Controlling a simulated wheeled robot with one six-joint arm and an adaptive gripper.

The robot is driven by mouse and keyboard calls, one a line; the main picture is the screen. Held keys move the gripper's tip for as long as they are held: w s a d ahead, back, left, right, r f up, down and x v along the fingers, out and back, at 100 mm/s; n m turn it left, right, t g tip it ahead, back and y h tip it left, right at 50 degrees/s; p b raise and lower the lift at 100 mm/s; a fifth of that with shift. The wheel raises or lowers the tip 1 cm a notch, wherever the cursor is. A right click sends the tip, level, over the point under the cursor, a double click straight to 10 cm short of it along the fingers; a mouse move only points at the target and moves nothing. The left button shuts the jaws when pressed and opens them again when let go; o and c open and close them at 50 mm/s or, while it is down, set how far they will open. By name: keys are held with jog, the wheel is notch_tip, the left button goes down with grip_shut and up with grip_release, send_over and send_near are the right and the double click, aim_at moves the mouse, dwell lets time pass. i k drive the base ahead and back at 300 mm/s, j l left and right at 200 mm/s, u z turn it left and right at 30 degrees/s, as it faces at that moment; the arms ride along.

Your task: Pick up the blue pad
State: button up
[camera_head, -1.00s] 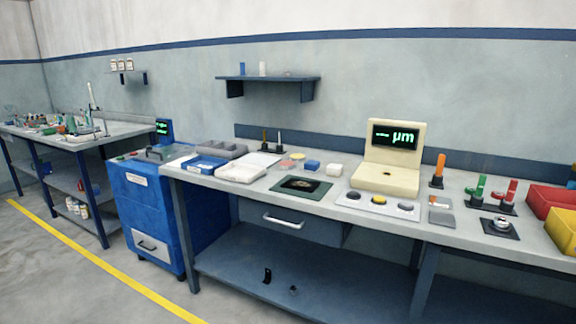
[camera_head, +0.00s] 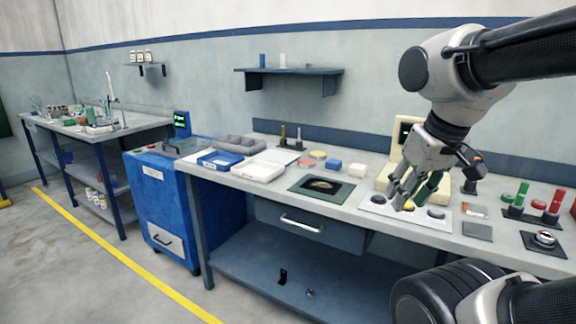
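The blue pad (camera_head: 334,165) is a small blue block lying flat on the long grey workbench (camera_head: 232,178), left of a white block (camera_head: 357,170) and behind the dark green mat. My gripper (camera_head: 405,198) hangs at the right, in front of the cream gauge and over the plate with round buttons. Its fingers look spread apart, with nothing seen held between them. It is right of the blue pad and apart from it. The pad is fully in view.
A dark mat (camera_head: 341,187) with a round piece lies in front of the pad. The cream gauge (camera_head: 385,178) is partly hidden by my arm. Pink and yellow discs (camera_head: 312,159), white and blue trays (camera_head: 259,172), and upright pens (camera_head: 299,137) stand left. A wall shelf (camera_head: 290,70) hangs above.

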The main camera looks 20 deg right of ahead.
aim_at(332, 164)
jog(key=i+j+u, duration=0.2)
jog(key=i, duration=0.15)
jog(key=i+u, duration=0.2)
jog(key=i, duration=0.15)
jog(key=i+j+z, duration=0.1)
jog(key=i+z, duration=0.25)
jog(key=i+j+z, duration=0.1)
jog(key=z, duration=0.25)
jog(key=i+j+z, duration=0.15)
jog(key=j+z, duration=0.2)
jog(key=i+j+z, duration=0.3)
jog(key=z, duration=0.15)
jog(key=i+j+z, duration=0.2)
jog(key=j+z, duration=0.25)
